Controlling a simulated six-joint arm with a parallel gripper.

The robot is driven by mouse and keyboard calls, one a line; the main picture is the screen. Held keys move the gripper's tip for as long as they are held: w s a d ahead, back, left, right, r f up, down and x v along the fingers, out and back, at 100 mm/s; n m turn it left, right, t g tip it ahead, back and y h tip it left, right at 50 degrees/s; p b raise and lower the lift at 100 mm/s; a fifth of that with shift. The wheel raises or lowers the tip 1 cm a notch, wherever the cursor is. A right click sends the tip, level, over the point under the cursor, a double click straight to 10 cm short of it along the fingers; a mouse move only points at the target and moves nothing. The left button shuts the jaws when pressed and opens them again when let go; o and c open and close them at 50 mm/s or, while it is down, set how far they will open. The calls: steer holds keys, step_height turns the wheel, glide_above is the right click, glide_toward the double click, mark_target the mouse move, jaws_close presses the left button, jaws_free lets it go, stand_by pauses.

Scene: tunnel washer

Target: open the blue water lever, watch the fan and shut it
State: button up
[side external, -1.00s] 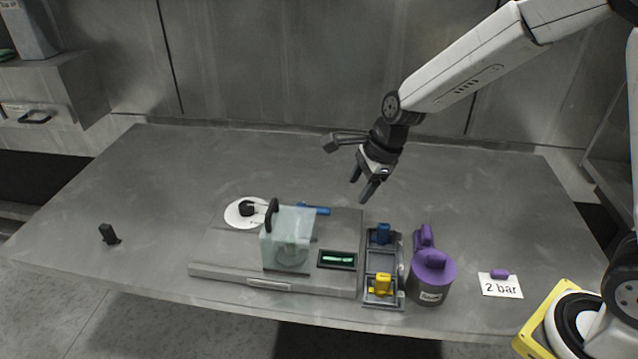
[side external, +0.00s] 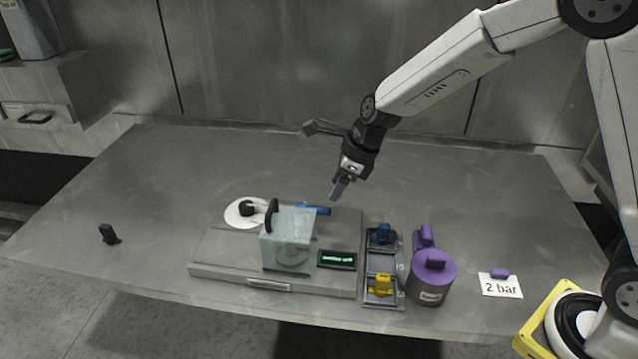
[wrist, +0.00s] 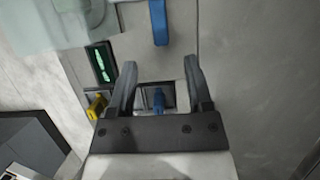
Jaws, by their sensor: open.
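The blue lever (side external: 314,209) lies at the back of the grey base unit, just behind the clear box; it also shows in the wrist view (wrist: 159,22) as a blue bar, ahead of my fingertips. My gripper (side external: 339,192) is open and empty, above and slightly right of the blue lever, apart from it. In the wrist view my gripper (wrist: 158,75) shows its two fingers spread. The clear box (side external: 287,240) with a dark handle stands on the base; a round shape shows dimly inside it. I cannot tell whether it is turning.
A small green-lit display (side external: 337,259) sits right of the box. A grey tray (side external: 371,300) holds a blue piece (side external: 383,234) and a yellow piece (side external: 382,284). Right of it stand a purple-lidded pot (side external: 430,292) and a "2 bar" card (side external: 500,287). The back of the table is clear.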

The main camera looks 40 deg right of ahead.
mark_target(323, 209)
steer(key=shift+x, duration=3.1)
steer(key=shift+c, duration=0.2)
jaws_close()
